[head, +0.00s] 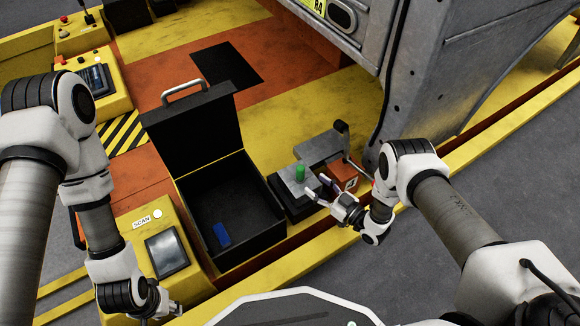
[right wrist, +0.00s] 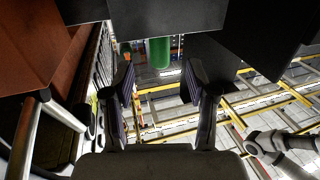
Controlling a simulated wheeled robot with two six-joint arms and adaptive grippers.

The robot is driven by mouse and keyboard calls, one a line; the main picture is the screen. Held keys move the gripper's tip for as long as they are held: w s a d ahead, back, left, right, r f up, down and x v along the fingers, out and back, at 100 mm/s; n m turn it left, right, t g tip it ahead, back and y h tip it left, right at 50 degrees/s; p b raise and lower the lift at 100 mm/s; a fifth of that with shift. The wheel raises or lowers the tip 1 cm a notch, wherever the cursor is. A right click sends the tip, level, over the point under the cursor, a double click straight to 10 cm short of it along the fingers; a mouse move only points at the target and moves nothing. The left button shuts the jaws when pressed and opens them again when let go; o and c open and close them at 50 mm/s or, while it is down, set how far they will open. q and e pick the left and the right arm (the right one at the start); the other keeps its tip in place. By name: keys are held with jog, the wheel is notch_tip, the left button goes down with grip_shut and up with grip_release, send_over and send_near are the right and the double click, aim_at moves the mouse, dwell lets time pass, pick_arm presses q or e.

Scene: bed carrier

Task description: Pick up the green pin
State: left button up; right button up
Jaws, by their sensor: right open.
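The green pin (head: 300,173) stands upright on a grey metal plate (head: 289,172) right of the black case. It also shows in the right wrist view (right wrist: 159,52), ahead of and between my fingers, seemingly beyond their tips. It meets a dark block there. My right gripper (head: 317,187) is open and empty, just right of and in front of the pin. Its two dark fingers (right wrist: 160,78) stand apart in the right wrist view. My left gripper (head: 168,309) is low at the left by the yellow SCAN console, far from the pin; its jaw opening is unclear.
An open black case (head: 262,205) with a blue object (head: 222,235) inside stands left of the pin. An orange block (head: 343,176) and a grey lever (head: 341,128) are close behind my right gripper. A large grey metal panel (head: 430,75) rises at the back right.

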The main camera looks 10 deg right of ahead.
aim_at(300, 172)
jog(key=b+x, duration=0.4)
jog(key=x, duration=0.3)
jog(key=shift+w+a+f, duration=0.1)
jog(key=shift+w+a, duration=0.15)
jog(key=shift+w, duration=0.05)
jog(key=shift+r, duration=0.2)
grip_shut()
